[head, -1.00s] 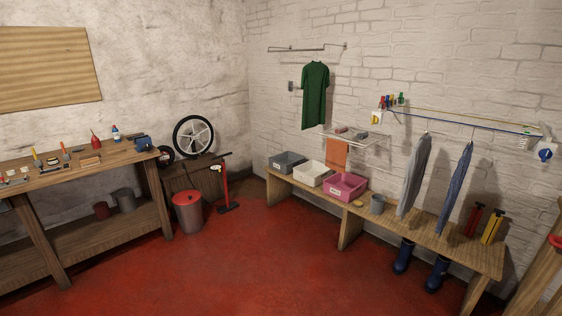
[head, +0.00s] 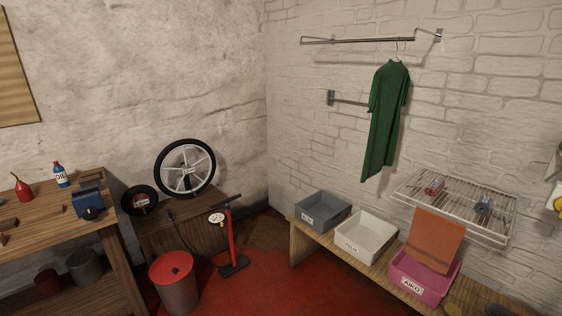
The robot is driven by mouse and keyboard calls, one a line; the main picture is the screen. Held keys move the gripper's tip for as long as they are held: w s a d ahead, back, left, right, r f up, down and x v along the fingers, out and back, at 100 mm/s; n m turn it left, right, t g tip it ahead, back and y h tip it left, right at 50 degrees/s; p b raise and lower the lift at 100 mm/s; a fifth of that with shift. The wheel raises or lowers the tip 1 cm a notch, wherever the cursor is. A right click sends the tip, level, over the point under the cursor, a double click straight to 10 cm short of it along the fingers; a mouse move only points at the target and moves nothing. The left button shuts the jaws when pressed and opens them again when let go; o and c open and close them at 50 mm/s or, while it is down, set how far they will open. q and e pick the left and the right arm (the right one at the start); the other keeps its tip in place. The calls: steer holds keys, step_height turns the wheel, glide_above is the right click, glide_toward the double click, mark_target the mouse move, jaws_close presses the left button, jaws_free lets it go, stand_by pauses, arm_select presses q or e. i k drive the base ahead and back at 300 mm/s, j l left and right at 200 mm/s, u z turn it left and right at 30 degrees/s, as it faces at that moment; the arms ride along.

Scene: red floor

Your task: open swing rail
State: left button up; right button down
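A short metal rail (head: 350,101) with a wall bracket (head: 330,97) at its left end is on the right-hand brick wall in the head view. It appears to lie along the wall, and its right part is hidden behind a green shirt (head: 385,125). The shirt hangs on a hanger from a longer metal rail (head: 365,40) higher up, held by brackets at both ends. I cannot tell for certain which of the two is the swing rail. Neither of my grippers shows in the view.
A wooden bench (head: 298,243) below carries grey (head: 322,209), white (head: 365,236) and pink (head: 424,277) bins. A wire rack (head: 408,190) with an orange cloth (head: 434,240) juts out above. A red floor pump (head: 232,240) and red-lidded bin (head: 174,285) stand left; red floor lies between.

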mark_target(328, 92)
steer(key=i+z, duration=0.1)
steer(key=i, duration=0.4)
steer(key=i+j+z, duration=0.15)
steer(key=i, duration=0.35)
steer(key=i+j+z, duration=0.1)
steer(key=i, duration=0.35)
steer(key=i+j+z, duration=0.1)
steer(key=i, duration=0.4)
steer(key=i+j+z, duration=0.15)
steer(key=i+j, duration=0.15)
steer(key=i, duration=0.15)
